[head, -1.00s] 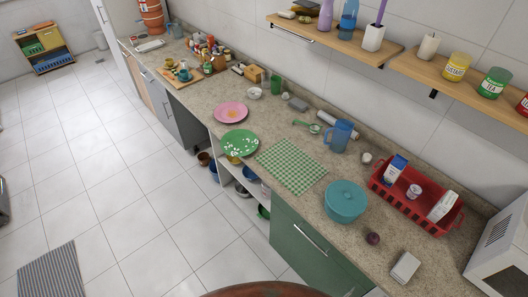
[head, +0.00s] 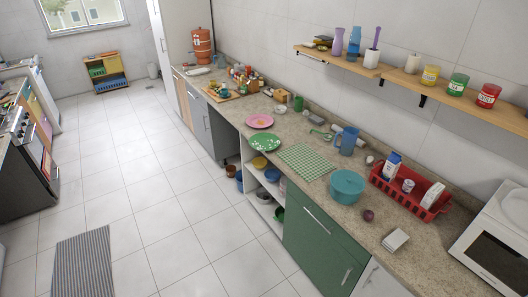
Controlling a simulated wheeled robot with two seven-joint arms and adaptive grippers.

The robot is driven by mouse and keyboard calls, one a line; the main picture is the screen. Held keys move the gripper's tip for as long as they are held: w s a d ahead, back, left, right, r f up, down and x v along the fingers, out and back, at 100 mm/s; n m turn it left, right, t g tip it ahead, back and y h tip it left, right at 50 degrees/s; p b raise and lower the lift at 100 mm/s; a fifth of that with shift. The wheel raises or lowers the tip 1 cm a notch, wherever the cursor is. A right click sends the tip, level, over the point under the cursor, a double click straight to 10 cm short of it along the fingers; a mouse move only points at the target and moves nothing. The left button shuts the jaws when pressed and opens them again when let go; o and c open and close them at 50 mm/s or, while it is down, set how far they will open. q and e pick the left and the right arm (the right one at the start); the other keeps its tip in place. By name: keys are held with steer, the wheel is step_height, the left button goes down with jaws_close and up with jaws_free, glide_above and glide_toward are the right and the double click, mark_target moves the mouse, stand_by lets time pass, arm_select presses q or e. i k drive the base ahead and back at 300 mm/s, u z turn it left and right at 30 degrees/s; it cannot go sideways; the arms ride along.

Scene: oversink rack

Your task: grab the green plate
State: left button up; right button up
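The green plate (head: 265,142) has a pale pattern and lies on the speckled counter near its front edge. It sits between a pink plate (head: 260,121) behind it and a green checkered cloth (head: 306,161) to its right. Nothing covers the plate. Neither of my grippers shows in the head view.
A teal pot (head: 346,186), a blue pitcher (head: 347,140) and a red rack (head: 409,194) stand further right on the counter. A white microwave (head: 495,245) is at the right end. Open shelves with bowls lie below the plate. The tiled floor (head: 190,215) in front is mostly clear.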

mark_target(264, 141)
steer(key=u, duration=0.6)
steer(key=i, duration=0.55)
steer(key=u, duration=0.55)
